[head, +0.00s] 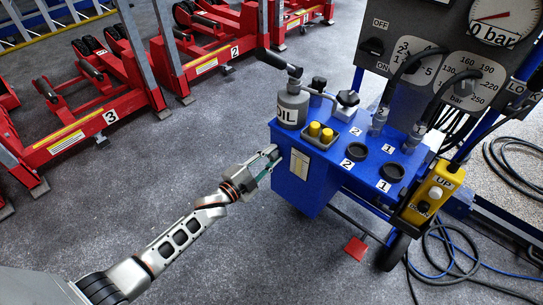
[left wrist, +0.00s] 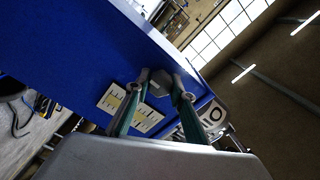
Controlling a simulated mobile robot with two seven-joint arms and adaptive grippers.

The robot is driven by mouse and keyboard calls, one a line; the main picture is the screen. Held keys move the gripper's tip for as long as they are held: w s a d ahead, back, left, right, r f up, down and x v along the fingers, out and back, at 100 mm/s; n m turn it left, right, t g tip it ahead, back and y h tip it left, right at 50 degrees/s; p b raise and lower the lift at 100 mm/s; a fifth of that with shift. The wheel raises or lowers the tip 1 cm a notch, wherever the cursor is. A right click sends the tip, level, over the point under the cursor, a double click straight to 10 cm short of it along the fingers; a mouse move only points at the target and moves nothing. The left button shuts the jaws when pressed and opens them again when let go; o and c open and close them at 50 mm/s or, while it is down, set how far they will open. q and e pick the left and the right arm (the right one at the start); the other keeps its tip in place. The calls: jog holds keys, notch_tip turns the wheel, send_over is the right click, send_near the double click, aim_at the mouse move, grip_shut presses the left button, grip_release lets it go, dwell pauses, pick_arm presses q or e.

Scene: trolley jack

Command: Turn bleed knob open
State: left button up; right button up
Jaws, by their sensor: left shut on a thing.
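My left gripper (head: 270,156) reaches in from the left to the left face of the blue tank (head: 318,186). In the left wrist view its two fingers (left wrist: 160,88) are closed on a small dark grey knob (left wrist: 160,78) on the tank's blue face, which I take for the bleed knob. In the head view the knob is hidden behind the gripper. The knob's turn angle cannot be told. A pale label with yellow marks (left wrist: 128,107) is beside the fingers, and it also shows in the head view (head: 299,163). My right gripper is not in view.
A yellow up/down pendant (head: 435,192) hangs at right. Red trolley jacks (head: 90,130) stand at back left. Hoses (head: 455,262) lie at lower right.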

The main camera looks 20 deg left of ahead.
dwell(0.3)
pick_arm(q)
jog(key=o, duration=1.1)
jog(key=v, duration=1.2)
jog(key=shift+r, duration=0.1)
